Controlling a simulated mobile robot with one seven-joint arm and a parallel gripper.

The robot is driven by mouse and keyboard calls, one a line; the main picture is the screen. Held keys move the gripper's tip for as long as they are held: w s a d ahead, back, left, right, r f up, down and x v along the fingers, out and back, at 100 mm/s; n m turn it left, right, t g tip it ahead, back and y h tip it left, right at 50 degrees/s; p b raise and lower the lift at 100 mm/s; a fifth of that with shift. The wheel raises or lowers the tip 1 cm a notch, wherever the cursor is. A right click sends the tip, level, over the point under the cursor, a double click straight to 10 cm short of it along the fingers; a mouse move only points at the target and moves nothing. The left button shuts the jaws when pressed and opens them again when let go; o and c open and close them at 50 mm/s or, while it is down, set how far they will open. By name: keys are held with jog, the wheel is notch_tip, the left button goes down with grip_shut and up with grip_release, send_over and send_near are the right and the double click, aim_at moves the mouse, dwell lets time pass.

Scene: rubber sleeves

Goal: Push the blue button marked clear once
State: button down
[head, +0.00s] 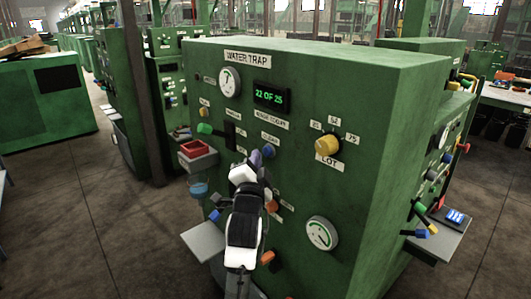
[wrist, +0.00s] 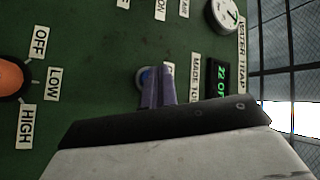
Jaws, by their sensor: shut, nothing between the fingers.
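The blue button (head: 269,152) sits on the green panel just below a small white label (head: 270,137), under the display. In the wrist view the blue button (wrist: 145,75) is partly hidden behind my fingers. My gripper (head: 256,158) has purple fingers, shut with nothing between them, just left of the button in the head view. In the wrist view my gripper (wrist: 156,84) overlaps the button's edge. I cannot tell whether the fingertips touch it or stop short of it.
A display (head: 269,96) reads 22 OF 25 beside a round gauge (head: 229,81). A red tray (head: 194,149) and another gauge (head: 321,234) are also near.

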jog(key=shift+w+d, duration=0.1)
jog(key=shift+w+d, duration=0.2)
jog(key=shift+d, duration=0.05)
jog(key=shift+w+d, duration=0.2)
jog(key=shift+d, duration=0.1)
dwell(0.7)
jog(key=shift+a, duration=0.1)
jog(key=shift+s+a, duration=0.5)
jog(key=shift+a, duration=0.05)
jog(key=s+a+b, duration=0.1)
jog(key=a, duration=0.1)
jog(key=s+a+b, duration=0.1)
jog(key=s+a, duration=0.1)
dwell(0.6)
dwell(0.5)
